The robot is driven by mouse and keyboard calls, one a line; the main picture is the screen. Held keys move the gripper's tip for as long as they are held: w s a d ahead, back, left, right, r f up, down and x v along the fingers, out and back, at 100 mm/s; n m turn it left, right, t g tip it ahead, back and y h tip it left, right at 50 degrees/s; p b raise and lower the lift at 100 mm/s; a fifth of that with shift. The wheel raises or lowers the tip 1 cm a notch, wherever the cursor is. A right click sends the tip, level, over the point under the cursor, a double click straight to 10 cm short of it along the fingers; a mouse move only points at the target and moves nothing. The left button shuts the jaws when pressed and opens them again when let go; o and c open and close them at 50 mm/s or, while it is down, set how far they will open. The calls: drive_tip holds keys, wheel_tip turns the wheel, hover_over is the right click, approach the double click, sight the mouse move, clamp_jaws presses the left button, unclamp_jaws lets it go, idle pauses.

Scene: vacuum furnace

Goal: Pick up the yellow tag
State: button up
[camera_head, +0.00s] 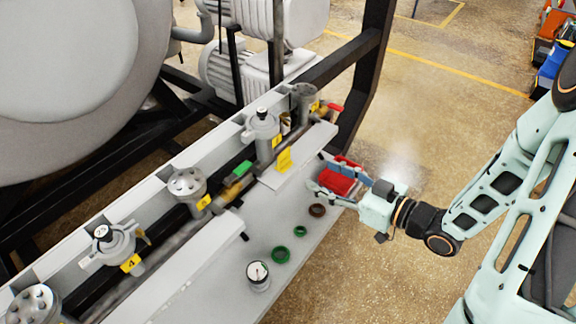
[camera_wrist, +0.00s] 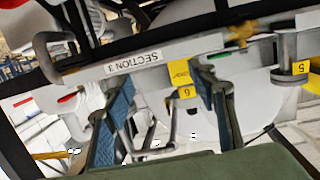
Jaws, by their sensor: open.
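A yellow tag (camera_head: 283,160) stands on the light grey ledge of the long rail in the head view. My gripper (camera_head: 324,176) is to the right of this tag, with its fingers pointing left toward the rail, apart from the tag. In the wrist view my gripper (camera_wrist: 165,105) is open, and nothing is held between its two blue-grey fingers. A yellow tag marked 6 (camera_wrist: 187,92) shows between the fingers, beyond them, with another yellow piece (camera_wrist: 178,71) just above it. I cannot tell whether these two pieces are one tag.
Other yellow tags hang on the valves, one marked 4 (camera_head: 131,263) and one marked 5 (camera_wrist: 301,69). A red object (camera_head: 338,180) shows by my gripper. Green rings (camera_head: 280,254), a brown ring (camera_head: 317,210) and a gauge (camera_head: 258,275) are on the grey shelf (camera_head: 225,295). A black frame post (camera_head: 362,85) stands behind.

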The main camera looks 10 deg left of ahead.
sight(285, 156)
drive_tip(key=a, duration=0.2)
drive_tip(key=a+r+y, duration=0.1)
drive_tip(key=a, duration=0.1)
drive_tip(key=a+r+n+y, duration=0.1)
drive_tip(key=shift+s+a+r+g, duration=0.1)
drive_tip(key=shift+s+a+g, duration=0.2)
drive_tip(key=shift+s+a, duration=0.1)
drive_tip(key=shift+w+r+x, duration=0.15)
drive_tip(key=shift+x, duration=1.3)
drive_tip(key=shift+w+r+x, duration=0.15)
drive_tip(key=shift+x, duration=1.3)
drive_tip(key=shift+d, duration=0.2)
drive_tip(key=c, duration=1)
